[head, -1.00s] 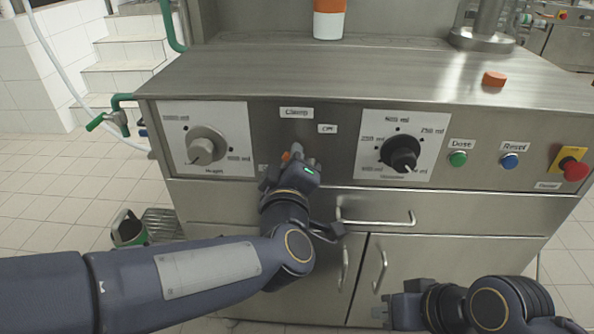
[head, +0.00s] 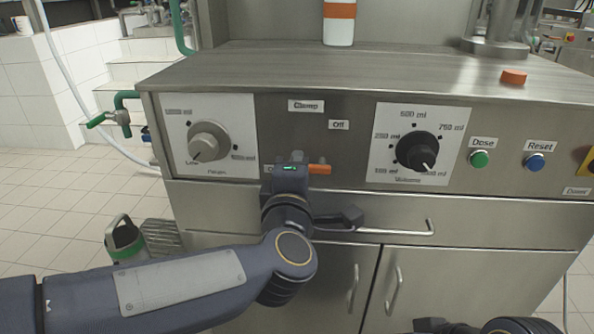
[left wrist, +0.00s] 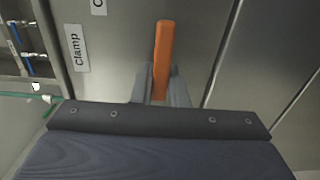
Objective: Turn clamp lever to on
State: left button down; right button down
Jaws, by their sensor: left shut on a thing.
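The orange clamp lever (head: 319,169) is on the steel front panel below the "Clamp" label (head: 306,106). In the head view it sticks out to the right of my left gripper (head: 296,168), roughly level. In the left wrist view the lever (left wrist: 164,45) runs up from between the fingers (left wrist: 158,85), which are shut on it. The "Off" label (head: 339,125) is above and right of the lever. Another label is mostly hidden left of the gripper. The lever's pivot is hidden. My right gripper (head: 432,325) shows only partly at the bottom edge; its jaws cannot be made out.
A grey dial (head: 208,142) is left of the lever and a black volume dial (head: 417,152) right. Green (head: 480,159) and blue (head: 534,161) buttons are farther right. A drawer handle (head: 390,230) juts out below the gripper.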

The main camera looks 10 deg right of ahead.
pick_arm(q)
jog(key=shift+f, duration=0.1)
jog(key=c, duration=1.4)
grip_release()
jog(key=shift+c, duration=0.2)
jog(key=p+v, duration=0.2)
jog(key=v, duration=0.5)
jog(key=shift+s, duration=0.4)
jog(key=shift+a, duration=0.15)
